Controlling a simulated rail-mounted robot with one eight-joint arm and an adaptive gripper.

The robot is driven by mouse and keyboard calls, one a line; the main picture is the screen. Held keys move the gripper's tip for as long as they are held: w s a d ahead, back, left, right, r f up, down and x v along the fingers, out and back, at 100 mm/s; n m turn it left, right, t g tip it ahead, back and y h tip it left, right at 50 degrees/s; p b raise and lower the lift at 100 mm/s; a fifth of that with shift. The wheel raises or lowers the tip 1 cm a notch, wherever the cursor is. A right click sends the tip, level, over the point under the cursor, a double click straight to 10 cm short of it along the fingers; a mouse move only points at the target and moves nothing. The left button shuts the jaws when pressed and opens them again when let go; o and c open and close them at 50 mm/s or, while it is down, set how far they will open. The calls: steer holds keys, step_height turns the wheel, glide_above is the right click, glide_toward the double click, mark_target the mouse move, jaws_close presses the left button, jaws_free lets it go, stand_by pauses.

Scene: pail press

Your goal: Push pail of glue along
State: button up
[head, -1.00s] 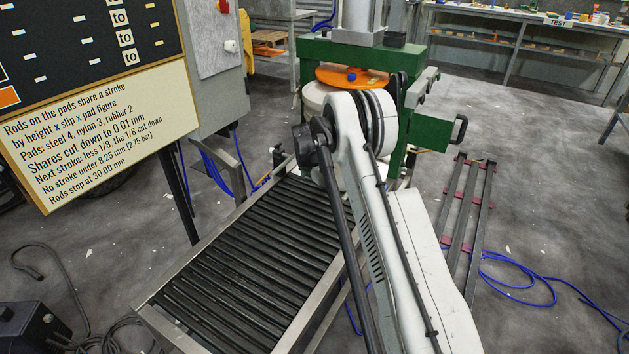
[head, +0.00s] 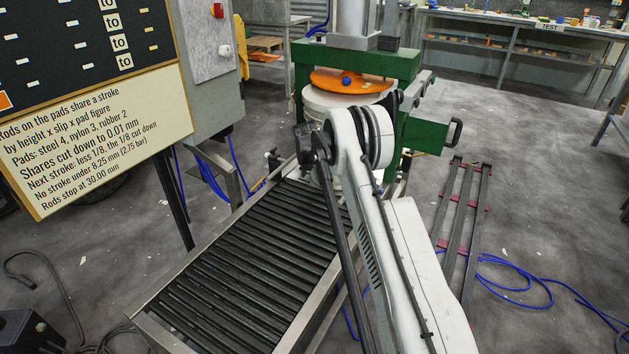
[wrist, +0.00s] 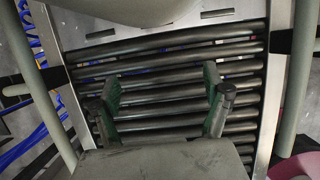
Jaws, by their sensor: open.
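The pail (head: 322,100) is a white round body under an orange disc (head: 348,81) with a blue knob, at the green press. My arm hides much of its front in the head view. A pale rounded surface (wrist: 130,8) fills the top left of the wrist view, and it looks like the pail's side. My gripper (wrist: 165,92) is open and empty, with its two fingers apart over the black rollers. The rounded surface lies beyond the fingertips, and a strip of rollers shows between them. My arm hides the gripper in the head view.
The roller conveyor (head: 247,270) with metal side rails leads up to the green press (head: 410,66). A sign board (head: 110,140) and a grey cabinet (head: 212,80) stand at left. A metal rack (head: 460,225) and blue cable (head: 510,285) lie on the floor at right.

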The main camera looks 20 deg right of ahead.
steer(key=shift+w+d, duration=0.6)
steer(key=shift+d, duration=0.3)
steer(key=shift+w+d, duration=0.6)
steer(key=shift+d, duration=0.3)
steer(key=shift+w+d+b, duration=0.1)
steer(key=shift+b, duration=0.2)
steer(key=shift+w+d+b, duration=0.15)
steer(key=shift+w+d, duration=0.4)
steer(key=shift+d, duration=0.2)
steer(key=shift+w+d+b, duration=0.15)
steer(key=shift+w+d, duration=0.4)
steer(key=shift+d, duration=0.15)
steer(key=s+a+r+p, duration=0.2)
steer(key=s+a+r, duration=0.1)
steer(key=a+r, duration=0.1)
steer(key=shift+a+r, duration=0.15)
steer(key=shift+r, duration=0.35)
